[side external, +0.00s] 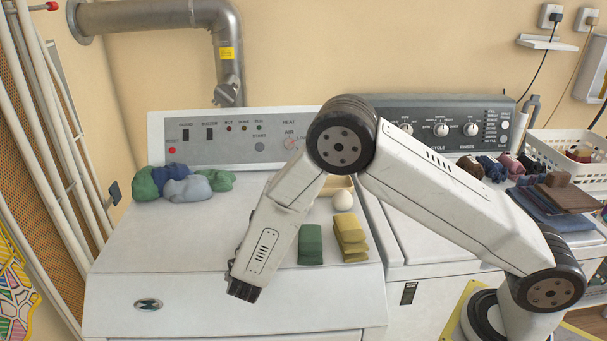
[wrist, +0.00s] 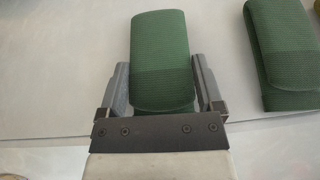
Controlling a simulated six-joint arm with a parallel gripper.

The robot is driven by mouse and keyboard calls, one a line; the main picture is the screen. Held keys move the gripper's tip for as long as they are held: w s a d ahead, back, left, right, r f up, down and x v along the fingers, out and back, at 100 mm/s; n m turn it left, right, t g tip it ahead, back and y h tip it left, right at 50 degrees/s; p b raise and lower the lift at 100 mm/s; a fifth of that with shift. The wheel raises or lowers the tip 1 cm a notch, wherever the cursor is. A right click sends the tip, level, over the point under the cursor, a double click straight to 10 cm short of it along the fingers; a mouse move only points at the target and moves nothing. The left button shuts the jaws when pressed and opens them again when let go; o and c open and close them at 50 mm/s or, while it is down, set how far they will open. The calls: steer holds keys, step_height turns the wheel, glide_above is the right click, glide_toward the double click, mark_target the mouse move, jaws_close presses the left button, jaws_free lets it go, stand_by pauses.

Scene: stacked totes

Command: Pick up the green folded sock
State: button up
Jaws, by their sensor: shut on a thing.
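My gripper (wrist: 160,66) is shut on a green folded sock (wrist: 160,45), with one grey finger along each long side in the wrist view. In the side view my gripper (side external: 243,290) is low over the front left of the white machine top, and the held sock is hidden there. I cannot tell whether that sock is clear of the surface. A second green folded sock (wrist: 285,55) lies to the right, apart from the gripper. In the side view this green folded sock (side external: 310,244) lies left of a yellow folded stack (side external: 350,238).
A white ball (side external: 343,200) and a small tan box (side external: 338,183) sit behind the yellow stack. A pile of green and blue cloth (side external: 185,184) is at the back left. Dark folded cloths (side external: 550,208) and a white basket (side external: 565,155) are at right. The left middle top is clear.

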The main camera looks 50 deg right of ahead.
steer(key=shift+r, duration=1.45)
steer(key=s+d+r, duration=0.1)
steer(key=s+r, duration=0.8)
steer(key=s, duration=0.5)
steer(key=shift+d+r, duration=0.3)
steer(key=shift+r, duration=0.1)
steer(key=shift+w, duration=0.15)
